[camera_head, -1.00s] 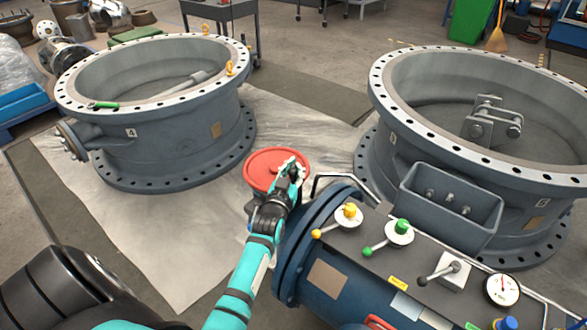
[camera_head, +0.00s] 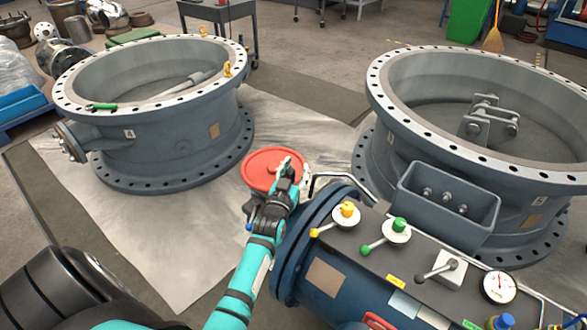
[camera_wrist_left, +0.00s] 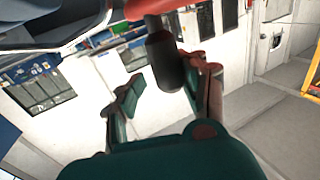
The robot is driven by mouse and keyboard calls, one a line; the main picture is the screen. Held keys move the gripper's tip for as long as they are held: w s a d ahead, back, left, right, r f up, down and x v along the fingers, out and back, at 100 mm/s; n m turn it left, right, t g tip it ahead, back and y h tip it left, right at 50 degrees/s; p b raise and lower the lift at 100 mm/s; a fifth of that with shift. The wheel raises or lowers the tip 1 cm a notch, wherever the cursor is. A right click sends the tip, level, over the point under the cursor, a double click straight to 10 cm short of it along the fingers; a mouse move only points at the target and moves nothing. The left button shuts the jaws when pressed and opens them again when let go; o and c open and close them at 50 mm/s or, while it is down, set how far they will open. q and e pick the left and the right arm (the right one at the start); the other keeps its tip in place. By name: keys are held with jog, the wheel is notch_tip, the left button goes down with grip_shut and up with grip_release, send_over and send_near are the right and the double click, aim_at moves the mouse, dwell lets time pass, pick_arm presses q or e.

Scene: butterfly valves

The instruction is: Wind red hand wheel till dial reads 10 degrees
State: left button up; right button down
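The red hand wheel (camera_head: 265,164) lies at the left end of the blue valve body, beyond its flange. My left gripper (camera_head: 288,172) is at the wheel's right edge and covers part of it. In the left wrist view a dark handle (camera_wrist_left: 164,62) hangs from the red wheel (camera_wrist_left: 150,7). The gripper's two fingers (camera_wrist_left: 160,92) stand apart, with the handle between them and nearer the right finger; I cannot tell whether they touch it. A white round dial (camera_head: 499,287) sits on the console, its reading too small to make out. My right gripper is not in view.
The console carries a yellow-knob lever (camera_head: 347,210), a green-knob lever (camera_head: 398,227) and a grey lever (camera_head: 443,269). A bent metal bar (camera_head: 343,178) stands just right of the wheel. Large valve rings (camera_head: 170,135) flank the area. The sheeted floor left of the wheel is clear.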

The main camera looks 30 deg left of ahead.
pick_arm(q)
jog(key=shift+o, duration=0.4)
jog(key=shift+a+f, duration=0.2)
jog(key=shift+a, duration=0.05)
jog(key=v, duration=1.2)
